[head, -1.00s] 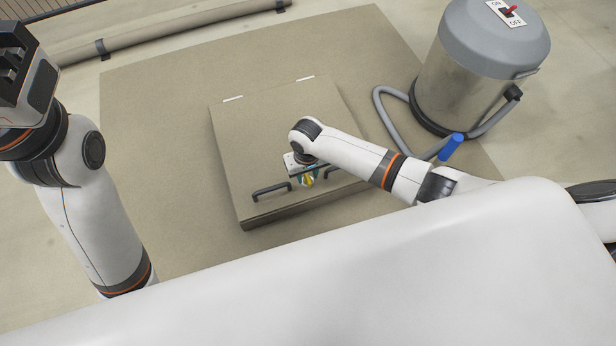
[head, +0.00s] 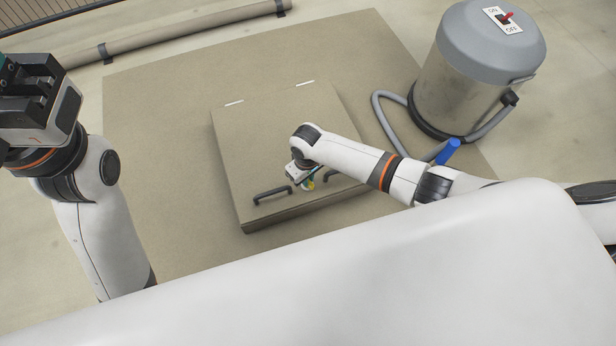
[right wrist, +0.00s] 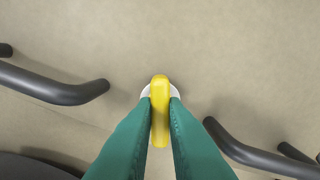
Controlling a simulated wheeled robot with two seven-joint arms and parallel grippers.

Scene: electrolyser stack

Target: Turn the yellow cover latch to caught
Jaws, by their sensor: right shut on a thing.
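The yellow cover latch (right wrist: 160,108) shows in the right wrist view as an upright yellow bar on a pale round base. The green fingers of my right gripper (right wrist: 160,112) are shut on it from both sides. In the head view my right gripper (head: 308,181) is at the near side of the square cover (head: 260,130), between its two dark handles, and a bit of the yellow latch (head: 309,185) shows under my wrist. My left gripper (head: 10,75) is at the far left edge, partly cut off, and its fingers cannot be made out clearly.
A dark handle (head: 272,194) is left of the latch and another (head: 333,176) is right of it, partly behind my arm. A grey-lidded vacuum (head: 465,75) with a hose stands at the upper right. A rolled mat (head: 170,30) lies at the back.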

